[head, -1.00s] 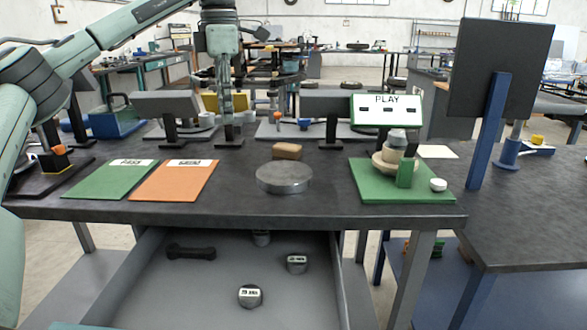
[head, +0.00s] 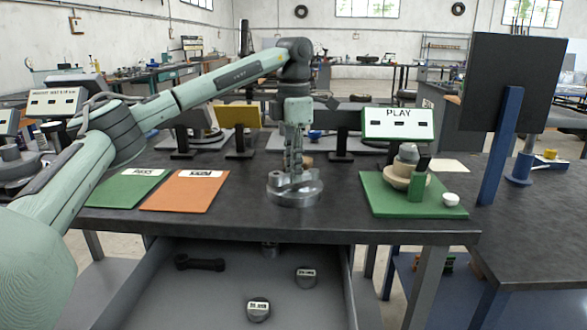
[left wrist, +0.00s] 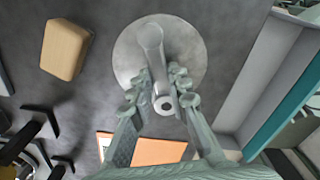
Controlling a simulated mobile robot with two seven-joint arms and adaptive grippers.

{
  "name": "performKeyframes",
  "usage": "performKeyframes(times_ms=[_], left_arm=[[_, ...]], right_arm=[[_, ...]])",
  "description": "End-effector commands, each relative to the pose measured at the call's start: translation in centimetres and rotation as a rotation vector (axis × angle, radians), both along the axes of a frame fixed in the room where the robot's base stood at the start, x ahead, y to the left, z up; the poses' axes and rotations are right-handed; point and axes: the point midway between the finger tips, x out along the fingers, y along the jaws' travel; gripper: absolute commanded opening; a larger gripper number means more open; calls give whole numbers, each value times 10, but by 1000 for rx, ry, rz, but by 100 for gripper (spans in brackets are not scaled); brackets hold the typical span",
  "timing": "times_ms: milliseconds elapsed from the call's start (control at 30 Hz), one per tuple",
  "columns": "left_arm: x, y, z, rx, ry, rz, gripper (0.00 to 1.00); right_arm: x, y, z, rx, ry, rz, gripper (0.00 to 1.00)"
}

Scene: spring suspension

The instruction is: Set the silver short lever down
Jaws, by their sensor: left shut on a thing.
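The silver short lever (head: 284,181) is in my left gripper (head: 293,171), over the round silver disc (head: 296,198) on the dark bench. I cannot tell whether the lever touches the disc. My right gripper is not in view.
A tan block (left wrist: 64,50) sits beside the disc. Green (head: 125,187) and orange (head: 185,192) mats lie left; a green board (head: 385,203) with stacked parts lies right. The open drawer (head: 225,290) below holds a dark lever (head: 200,263) and labelled round weights.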

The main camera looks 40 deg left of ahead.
Motion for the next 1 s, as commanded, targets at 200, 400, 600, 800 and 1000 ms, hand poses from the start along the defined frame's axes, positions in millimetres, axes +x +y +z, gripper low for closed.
performKeyframes(times_ms=[200, 400, 600, 800, 1000], left_arm=[[0, 0, -4, -1, -1, 0, 0], [0, 0, -8, -1, -1, 0, 0], [0, 0, -8, -1, -1, 0, 37], [0, 0, -7, -1, -1, 0, 37], [1, 0, 4, -2, -4, 0, 37]], right_arm=[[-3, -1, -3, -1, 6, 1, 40], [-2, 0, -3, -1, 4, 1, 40], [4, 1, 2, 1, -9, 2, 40], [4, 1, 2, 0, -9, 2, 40], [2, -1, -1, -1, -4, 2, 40]])
